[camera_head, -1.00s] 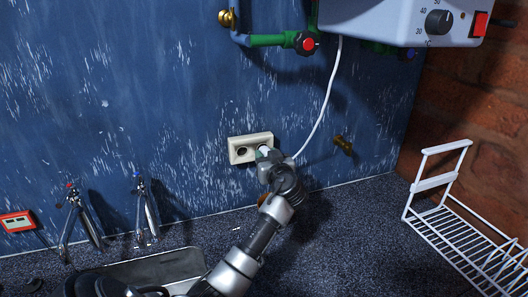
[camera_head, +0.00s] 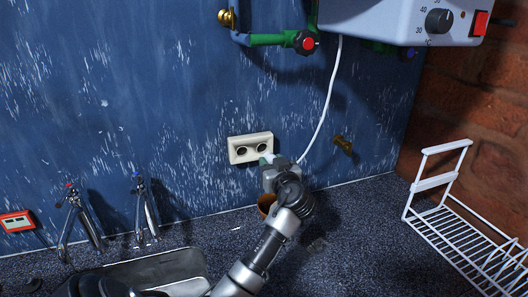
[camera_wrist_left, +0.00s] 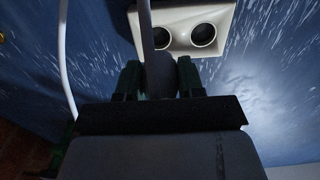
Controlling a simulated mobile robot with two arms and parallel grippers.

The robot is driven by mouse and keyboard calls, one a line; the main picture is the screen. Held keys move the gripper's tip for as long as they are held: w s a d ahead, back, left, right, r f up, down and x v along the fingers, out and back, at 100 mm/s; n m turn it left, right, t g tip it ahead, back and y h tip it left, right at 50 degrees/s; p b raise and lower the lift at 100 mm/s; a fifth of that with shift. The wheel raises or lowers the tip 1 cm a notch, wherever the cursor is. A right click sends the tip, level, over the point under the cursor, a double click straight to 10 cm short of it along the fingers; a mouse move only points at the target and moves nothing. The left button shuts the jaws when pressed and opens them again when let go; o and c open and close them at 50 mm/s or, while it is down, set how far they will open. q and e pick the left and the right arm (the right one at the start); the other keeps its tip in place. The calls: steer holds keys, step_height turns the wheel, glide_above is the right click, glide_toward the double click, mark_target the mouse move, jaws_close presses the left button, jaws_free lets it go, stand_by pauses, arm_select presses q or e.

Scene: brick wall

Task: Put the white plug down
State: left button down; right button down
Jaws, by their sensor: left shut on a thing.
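The white plug (camera_head: 269,157) is in the jaws of my left gripper (camera_head: 267,162), mostly hidden by them in the head view. In the left wrist view the plug (camera_wrist_left: 158,68) shows as a shaded grey shape between the two green fingertips (camera_wrist_left: 159,80), which are shut on it. Its white cord (camera_head: 326,108) runs up to the white heater box. The white double socket (camera_head: 256,137) is on the blue wall just above and left of the gripper. Both its round openings are empty, and the plug is apart from it. The socket (camera_wrist_left: 225,10) also shows in the wrist view. My right gripper is out of view.
The heater box (camera_head: 395,18) hangs at the upper right. A white wire rack (camera_head: 437,184) stands on the speckled counter (camera_head: 350,240) at right. A brown round thing (camera_head: 266,204) is behind my arm. Two taps stand by a sink (camera_head: 150,268) at left. Counter between arm and rack is clear.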

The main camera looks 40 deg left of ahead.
arm_select(q)
steer(key=shift+d, duration=0.1)
stand_by(0.6)
steer(key=s+d+f+m+t+h, duration=0.3)
steer(key=s+d+m+h, duration=0.1)
steer(key=d, duration=0.5)
steer(key=s+d+f+m+t+h, duration=0.3)
steer(key=s+d+h, duration=0.3)
steer(key=s+d, duration=0.2)
steer(key=s+d+f+m+t+h, duration=0.3)
steer(key=s+d+f+m+h, duration=0.1)
steer(key=d, duration=0.5)
steer(key=shift+s+d+m+t+h, duration=0.4)
steer(key=shift+s+m+h, duration=0.4)
steer(key=shift+s+h, duration=0.25)
steer(key=w+d+r+m+g+h, duration=0.4)
steer(key=d+r+m+h, duration=0.5)
steer(key=d+h, duration=0.35)
steer(key=w+d+f+m+g+h, duration=0.3)
steer(key=w+d+f+g, duration=0.1)
steer(key=g, duration=0.2)
steer(key=shift+m+h, duration=0.3)
steer(key=shift+m, duration=0.1)
